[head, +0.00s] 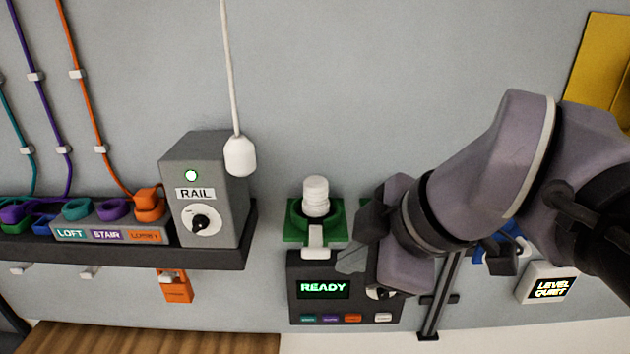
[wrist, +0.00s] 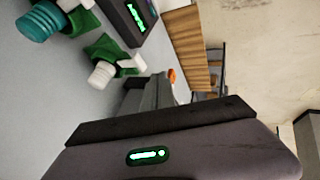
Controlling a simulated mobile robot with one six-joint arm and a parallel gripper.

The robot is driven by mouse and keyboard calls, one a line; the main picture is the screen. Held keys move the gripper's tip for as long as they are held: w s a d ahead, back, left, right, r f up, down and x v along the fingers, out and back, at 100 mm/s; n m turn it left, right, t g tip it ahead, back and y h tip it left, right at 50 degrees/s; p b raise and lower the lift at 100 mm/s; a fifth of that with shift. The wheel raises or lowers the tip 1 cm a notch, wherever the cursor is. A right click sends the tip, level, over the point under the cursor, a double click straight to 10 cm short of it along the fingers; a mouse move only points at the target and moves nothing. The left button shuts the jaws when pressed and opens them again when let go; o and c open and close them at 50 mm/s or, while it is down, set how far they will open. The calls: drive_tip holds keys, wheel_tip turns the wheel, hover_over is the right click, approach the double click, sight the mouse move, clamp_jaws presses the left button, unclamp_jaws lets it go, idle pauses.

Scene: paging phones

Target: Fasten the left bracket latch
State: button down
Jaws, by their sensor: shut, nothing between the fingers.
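The left green bracket (head: 296,237) is on the wall above the black READY unit and holds a white ribbed plug (head: 315,196). Its white latch (head: 317,240) hangs at the front; I cannot tell if it is fastened. In the wrist view this bracket (wrist: 104,48) and its white latch (wrist: 134,63) show ahead of my fingers. My gripper (head: 350,262) is shut and empty, just right of and slightly below the latch, apparently apart from it. A second green bracket (wrist: 45,14) holds a teal plug (wrist: 38,22); my arm mostly hides it in the head view.
The READY unit (head: 323,313) has a knob and coloured buttons below my gripper. A white pendant (head: 240,155) hangs on a cord up left. The grey RAIL box (head: 193,163) stands on a dark shelf (head: 130,254) with coloured rings at left. A LEVEL QUIET sign (head: 550,286) is at right.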

sight(318, 251)
drive_tip(key=w+a+f+b, duration=0.1)
drive_tip(key=w+f, duration=0.1)
drive_tip(key=w, duration=0.1)
drive_tip(key=w+a+f+b, duration=0.1)
drive_tip(key=w+f, duration=0.2)
drive_tip(key=w+a+f+b, duration=0.1)
drive_tip(key=w+f, duration=0.2)
drive_tip(key=shift+a+b, duration=0.25)
drive_tip(key=shift+b, duration=0.1)
drive_tip(key=shift+s, duration=0.15)
drive_tip(key=shift+w+d+b, duration=0.1)
drive_tip(key=shift+w+b, duration=0.35)
drive_tip(key=shift+w, duration=0.7)
drive_tip(key=shift+s, duration=0.1)
